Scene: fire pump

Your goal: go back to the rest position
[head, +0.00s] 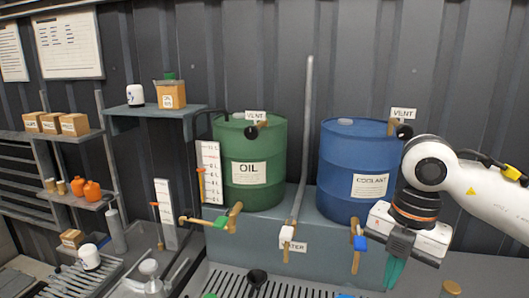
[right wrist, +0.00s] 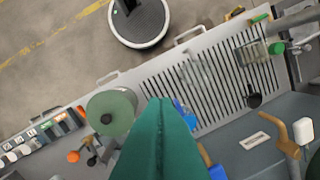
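My right gripper (head: 395,273) hangs from my right arm at the right of the head view, fingers pointing down, in front of the blue COOLANT drum (head: 350,150). In the right wrist view its teal fingers (right wrist: 158,108) lie together, shut, with nothing seen between them. They point over the bench and its slotted drain grate (right wrist: 215,75). My left gripper is not in view.
A green OIL drum (head: 262,160) stands left of the blue drum. Shelves with boxes (head: 74,125) are at left. Open floor (right wrist: 50,55) lies beyond the bench edge.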

